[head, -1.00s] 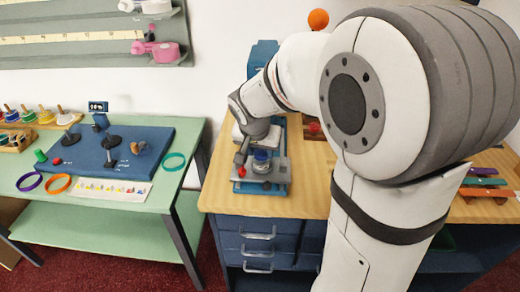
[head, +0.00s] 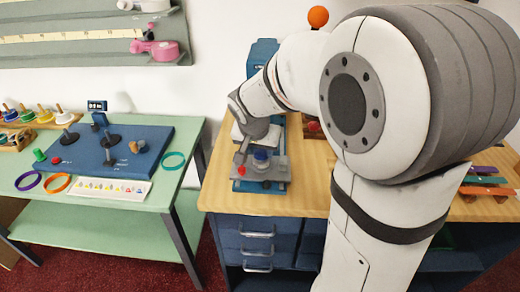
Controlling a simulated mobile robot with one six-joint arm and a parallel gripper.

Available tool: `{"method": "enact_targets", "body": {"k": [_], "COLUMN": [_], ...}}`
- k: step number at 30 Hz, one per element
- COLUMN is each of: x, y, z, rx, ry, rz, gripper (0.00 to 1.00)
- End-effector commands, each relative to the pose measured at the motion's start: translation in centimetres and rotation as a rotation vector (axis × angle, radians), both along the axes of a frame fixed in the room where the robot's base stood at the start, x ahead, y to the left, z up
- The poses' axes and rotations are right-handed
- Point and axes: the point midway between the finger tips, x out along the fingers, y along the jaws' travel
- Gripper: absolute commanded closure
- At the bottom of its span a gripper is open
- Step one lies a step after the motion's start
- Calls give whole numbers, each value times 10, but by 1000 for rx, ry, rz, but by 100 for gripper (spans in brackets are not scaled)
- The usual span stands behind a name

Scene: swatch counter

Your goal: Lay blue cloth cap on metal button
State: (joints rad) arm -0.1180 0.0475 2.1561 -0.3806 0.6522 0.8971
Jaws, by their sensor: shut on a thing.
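My gripper (head: 240,158) reaches down over a small press-like machine (head: 280,188) with a blue base and a grey plate (head: 270,174). Its fingers are shut at a red knob (head: 241,170) on the plate's left side; the exact contact is too small to see. A small round blue piece (head: 261,155), which looks like the blue cloth cap, sits on a round seat on the plate, just right of the fingers and apart from them. I cannot make out a metal button; it may be hidden under the blue piece.
The machine stands on a wooden counter (head: 310,188) over blue drawers (head: 258,235). My arm blocks much of the right side. Coloured strips (head: 486,180) lie far right. A green table (head: 110,212) with a blue peg board (head: 95,157) stands left, across a gap.

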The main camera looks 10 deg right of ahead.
Motion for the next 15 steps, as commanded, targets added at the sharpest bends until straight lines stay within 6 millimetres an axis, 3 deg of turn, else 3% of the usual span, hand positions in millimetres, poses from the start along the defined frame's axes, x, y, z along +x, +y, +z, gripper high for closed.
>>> {"method": "enact_targets", "body": {"k": [15], "x": [0], "y": [1], "z": [-6], "rx": [0], "ry": [0], "rz": [1], "gripper": [69]}}
